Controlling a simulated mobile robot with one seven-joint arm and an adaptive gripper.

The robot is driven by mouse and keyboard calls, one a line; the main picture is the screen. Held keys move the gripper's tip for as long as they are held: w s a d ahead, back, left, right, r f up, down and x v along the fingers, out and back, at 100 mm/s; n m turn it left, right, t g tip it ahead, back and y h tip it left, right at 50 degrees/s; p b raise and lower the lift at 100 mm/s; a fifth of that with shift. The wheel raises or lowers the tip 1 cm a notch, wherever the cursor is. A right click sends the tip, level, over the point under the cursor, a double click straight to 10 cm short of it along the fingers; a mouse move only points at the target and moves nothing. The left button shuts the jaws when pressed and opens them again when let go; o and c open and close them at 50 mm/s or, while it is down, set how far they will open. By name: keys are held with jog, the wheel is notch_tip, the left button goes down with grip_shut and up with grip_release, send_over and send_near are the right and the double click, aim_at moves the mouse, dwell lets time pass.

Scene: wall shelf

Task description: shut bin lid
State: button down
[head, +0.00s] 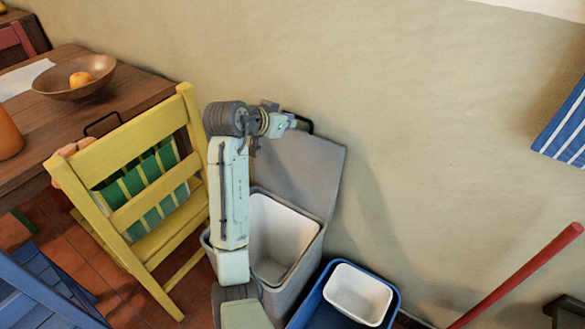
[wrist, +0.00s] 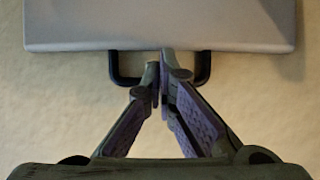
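The grey bin (head: 307,270) stands against the wall with its lid (head: 305,165) open, tilted up and back near the wall. A pale inner bucket (head: 283,235) shows inside. The lid's grey edge also shows across the top of the wrist view (wrist: 160,25). A dark U-shaped handle (wrist: 116,72) sticks out from that edge. My gripper (wrist: 160,72) has its fingertips together at the middle of the handle, covering part of its bar. I cannot tell if they touch it. In the head view my gripper (head: 290,122) is at the lid's top edge.
A yellow chair (head: 155,155) stands close on the left, beside a wooden table (head: 130,98) with a bowl (head: 88,88). A blue bin with a white tub (head: 358,295) sits right of the grey bin. A red pole (head: 520,275) leans at the far right.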

jog(key=shift+f, duration=0.1)
jog(key=s+a, duration=0.3)
jog(key=s, duration=0.2)
jog(key=shift+a+f+p, duration=0.15)
jog(key=shift+a+p, duration=0.1)
jog(key=shift+p, duration=0.05)
dwell(0.8)
notch_tip(320, 180, up, 10)
jog(key=p, duration=0.8)
jog(key=shift+p, duration=0.3)
jog(key=shift+w, duration=0.1)
dwell(1.7)
